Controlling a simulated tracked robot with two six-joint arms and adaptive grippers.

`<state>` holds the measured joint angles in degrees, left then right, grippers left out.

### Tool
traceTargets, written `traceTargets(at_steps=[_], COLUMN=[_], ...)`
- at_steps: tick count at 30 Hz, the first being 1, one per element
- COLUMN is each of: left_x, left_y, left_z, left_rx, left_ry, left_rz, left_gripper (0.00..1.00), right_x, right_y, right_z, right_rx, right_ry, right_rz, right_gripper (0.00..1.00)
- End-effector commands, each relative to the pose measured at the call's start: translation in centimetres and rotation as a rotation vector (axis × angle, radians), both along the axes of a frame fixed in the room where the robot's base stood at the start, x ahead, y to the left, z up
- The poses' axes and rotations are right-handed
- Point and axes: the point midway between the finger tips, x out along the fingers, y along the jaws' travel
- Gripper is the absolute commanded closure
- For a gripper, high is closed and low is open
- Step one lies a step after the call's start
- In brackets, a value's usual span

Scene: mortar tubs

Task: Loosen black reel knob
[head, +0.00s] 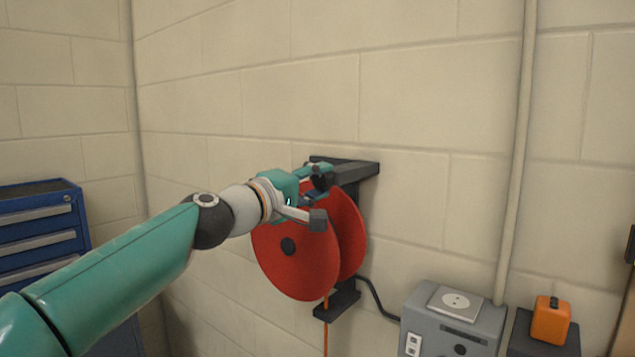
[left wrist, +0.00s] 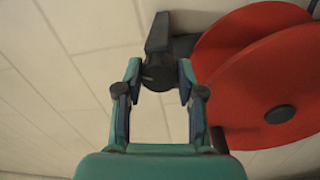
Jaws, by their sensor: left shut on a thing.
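The black reel knob (left wrist: 158,72) sits between the two fingertips of my left gripper (left wrist: 160,82) in the left wrist view, with both fingers closed against its sides. In the head view the left gripper (head: 319,181) is at the top of the red reel (head: 300,262), and the knob (head: 322,178) is partly hidden by the fingers. The reel has two red discs with a dark hub (head: 288,246) and hangs from a black wall bracket (head: 352,167). My right gripper is not in view.
A grey box (head: 450,323) with a socket stands at lower right, beside an orange case (head: 551,320) on a dark block. A blue drawer cabinet (head: 42,232) is at left. A pipe (head: 517,150) runs up the block wall. An orange cord (head: 325,335) hangs below the reel.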

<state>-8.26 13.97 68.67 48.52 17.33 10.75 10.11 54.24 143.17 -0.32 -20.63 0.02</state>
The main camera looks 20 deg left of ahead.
Motion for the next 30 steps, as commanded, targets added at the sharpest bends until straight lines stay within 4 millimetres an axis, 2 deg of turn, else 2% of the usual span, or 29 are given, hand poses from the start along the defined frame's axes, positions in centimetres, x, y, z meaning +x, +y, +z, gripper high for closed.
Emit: traceTargets(at_steps=[6,15,30], left_x=[0.06,0.08,0.12], left_y=[0.24,0.21,0.18], left_z=[-0.05,-0.21,-0.43], left_rx=[-0.177,-0.342,-0.403], left_ry=[0.065,0.126,0.152], left_rz=[0.007,0.007,0.006], left_gripper=[0.97,0.97,0.97], right_x=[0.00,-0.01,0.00], right_y=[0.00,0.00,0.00], right_z=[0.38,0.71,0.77], right_rx=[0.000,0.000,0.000], right_ry=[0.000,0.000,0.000], right_rz=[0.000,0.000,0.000], right_gripper=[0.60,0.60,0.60])
